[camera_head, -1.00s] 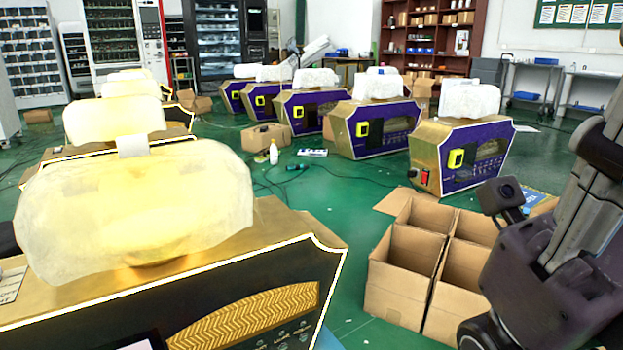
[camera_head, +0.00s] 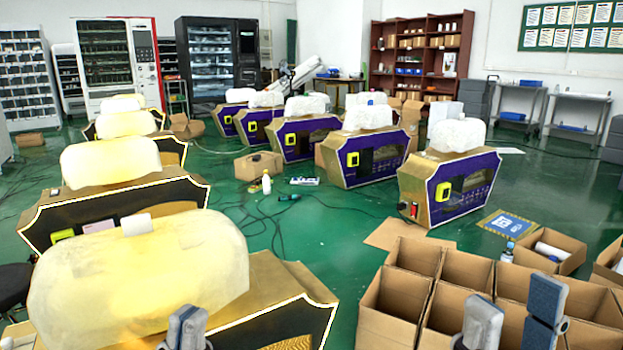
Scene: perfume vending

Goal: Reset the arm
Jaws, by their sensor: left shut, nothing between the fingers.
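My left gripper (camera_head: 185,328) shows only as grey fingertips at the bottom edge. Its fingers are together with nothing between them, in front of the nearest gold and black perfume machine (camera_head: 275,290). My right gripper (camera_head: 514,312) is at the bottom right, over the open cardboard boxes. Its two grey fingers stand apart with nothing seen between them. The rest of both arms is outside the view.
Divided open cardboard boxes (camera_head: 383,315) fill the lower right. A row of purple machines (camera_head: 455,192) with white wrapped tops stands behind, and more gold-black machines (camera_head: 120,207) line the left. Green floor (camera_head: 310,240) with cables lies between.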

